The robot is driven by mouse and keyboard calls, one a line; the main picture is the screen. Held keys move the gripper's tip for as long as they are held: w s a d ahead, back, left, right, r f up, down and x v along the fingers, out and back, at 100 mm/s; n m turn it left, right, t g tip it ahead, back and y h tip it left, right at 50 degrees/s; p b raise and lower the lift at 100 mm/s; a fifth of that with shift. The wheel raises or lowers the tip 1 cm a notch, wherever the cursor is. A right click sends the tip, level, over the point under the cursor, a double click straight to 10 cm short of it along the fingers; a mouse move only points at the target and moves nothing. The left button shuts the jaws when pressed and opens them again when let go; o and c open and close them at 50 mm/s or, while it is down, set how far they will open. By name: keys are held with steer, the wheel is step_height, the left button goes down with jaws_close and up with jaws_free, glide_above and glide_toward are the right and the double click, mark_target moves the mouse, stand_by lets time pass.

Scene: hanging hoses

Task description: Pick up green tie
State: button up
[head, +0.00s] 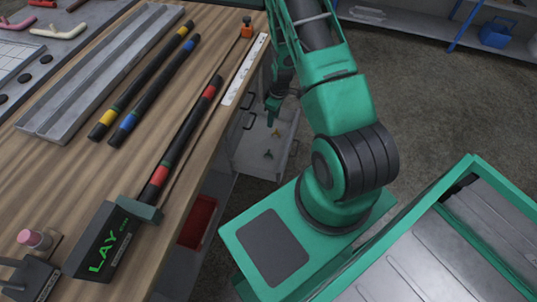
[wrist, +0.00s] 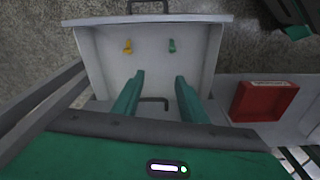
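The green tie (wrist: 172,46) is a small piece on the floor of an open pale grey drawer (wrist: 105,75), at the right in the wrist view. A yellow tie (wrist: 127,47) lies to its left, apart from it. My gripper (wrist: 159,76) is open, with its two green fingers over the drawer's near part and nothing between them. The green tie shows beyond the fingertips, nearly in line with the right finger.
The wooden bench (head: 195,103) holds striped black hoses (head: 165,88), a metal channel (head: 100,70) and a sign reading LAY (head: 103,243). A red bin (wrist: 264,100) sits right of the drawer in the wrist view. The drawer has upright walls and a dark handle (wrist: 148,5).

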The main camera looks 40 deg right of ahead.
steer(key=n, duration=0.2)
glide_above(269, 151)
steer(key=shift+y, duration=0.3)
steer(key=f, duration=1.6)
steer(key=shift+s+d+f, duration=0.2)
steer(key=shift+d+f, duration=0.15)
steer(key=shift+w+a+f, duration=0.1)
steer(key=shift+a+f, duration=0.05)
steer(key=shift+f, duration=0.85)
steer(key=shift+w+a+f, duration=0.1)
steer(key=shift+w+f, duration=0.05)
steer(key=shift+f, duration=0.8)
steer(key=shift+w+a+f, duration=0.1)
steer(key=shift+a+f, duration=0.05)
steer(key=shift+f, duration=0.85)
steer(key=shift+c, duration=0.3)
jaws_close()
